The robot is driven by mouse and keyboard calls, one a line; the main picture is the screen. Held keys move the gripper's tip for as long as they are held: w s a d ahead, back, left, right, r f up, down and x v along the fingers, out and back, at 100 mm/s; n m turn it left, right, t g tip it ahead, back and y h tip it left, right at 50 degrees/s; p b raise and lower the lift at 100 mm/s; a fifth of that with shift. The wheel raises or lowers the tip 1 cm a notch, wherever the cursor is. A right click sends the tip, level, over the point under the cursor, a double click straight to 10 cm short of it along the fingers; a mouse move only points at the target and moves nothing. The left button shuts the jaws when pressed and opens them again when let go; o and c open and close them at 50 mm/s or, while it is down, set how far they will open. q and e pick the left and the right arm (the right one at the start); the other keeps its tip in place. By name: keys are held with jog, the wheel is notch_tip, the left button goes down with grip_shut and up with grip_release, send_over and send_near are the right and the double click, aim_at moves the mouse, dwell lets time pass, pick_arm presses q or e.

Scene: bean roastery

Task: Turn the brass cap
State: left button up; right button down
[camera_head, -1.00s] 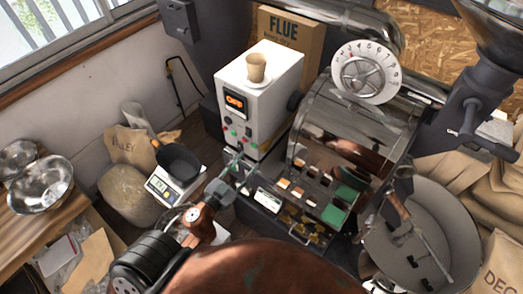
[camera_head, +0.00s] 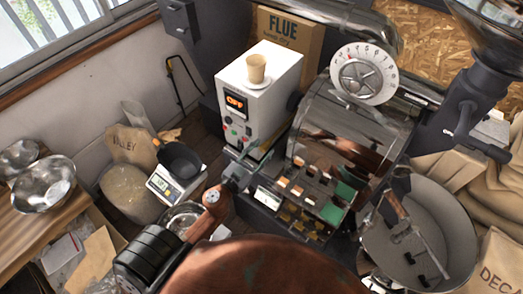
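My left gripper (camera_head: 243,172) is at the lower front of the white control box, left of the roaster's front (camera_head: 330,180). Its dark body hides its fingertips, so I cannot tell whether it is open or shut, or touching anything. Small brass-coloured parts (camera_head: 297,219) show low on the roaster front, right of the gripper. I cannot make out which part is the brass cap; it may be hidden or too small. My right gripper is not in view.
The white control box (camera_head: 262,90) carries a paper cup (camera_head: 256,68). A scale (camera_head: 174,187) with a black pan stands left of my gripper. The round cooling tray (camera_head: 440,270) is at right. Metal bowls (camera_head: 44,185) sit on a wooden bench at far left.

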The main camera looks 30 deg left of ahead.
pick_arm(q)
jog(key=c, duration=0.8)
grip_shut()
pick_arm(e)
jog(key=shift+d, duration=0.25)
